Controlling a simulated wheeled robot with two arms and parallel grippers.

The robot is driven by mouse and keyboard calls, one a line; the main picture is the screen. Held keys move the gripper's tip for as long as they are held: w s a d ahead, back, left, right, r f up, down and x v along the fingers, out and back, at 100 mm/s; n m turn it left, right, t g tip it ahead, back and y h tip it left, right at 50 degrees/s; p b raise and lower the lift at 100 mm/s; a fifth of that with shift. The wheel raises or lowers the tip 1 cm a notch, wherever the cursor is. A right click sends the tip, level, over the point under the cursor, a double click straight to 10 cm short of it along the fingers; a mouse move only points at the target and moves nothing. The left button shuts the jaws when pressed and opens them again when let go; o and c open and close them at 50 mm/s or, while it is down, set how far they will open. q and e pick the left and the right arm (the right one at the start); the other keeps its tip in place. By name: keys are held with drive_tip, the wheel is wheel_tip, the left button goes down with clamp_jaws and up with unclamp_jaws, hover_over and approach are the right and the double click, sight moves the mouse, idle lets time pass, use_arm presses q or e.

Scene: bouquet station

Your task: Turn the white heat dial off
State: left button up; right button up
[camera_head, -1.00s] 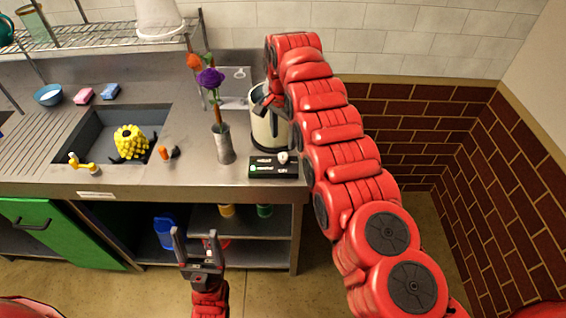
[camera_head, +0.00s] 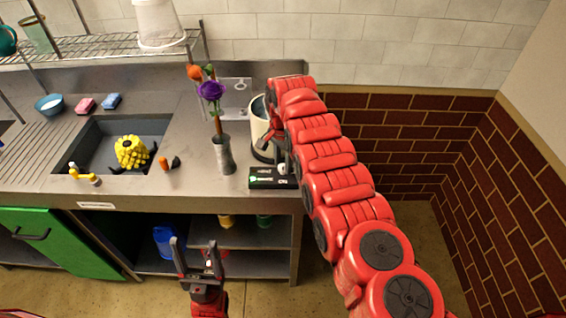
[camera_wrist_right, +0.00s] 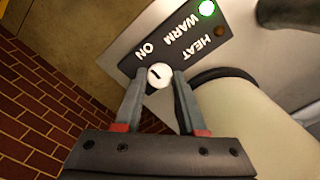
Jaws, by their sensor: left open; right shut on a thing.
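The white heat dial (camera_wrist_right: 159,75) sits at the ON end of a black control panel (camera_wrist_right: 180,40). In the head view the panel (camera_head: 264,179) lies at the counter's front edge, with the dial mostly hidden by my arm. My right gripper (camera_wrist_right: 158,85) is shut on the dial, one finger on each side of it. A green light (camera_wrist_right: 207,8) glows beside the word WARM, and a dark amber light (camera_wrist_right: 219,31) is by HEAT. My left gripper (camera_head: 196,255) is open and empty in front of the counter's lower shelf.
A cream pot (camera_head: 260,128) stands right behind the panel, close to my right gripper. A grey vase (camera_head: 223,155) with flowers is left of the panel. A sink (camera_head: 92,140) holding a yellow object is further left.

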clamp_jaws()
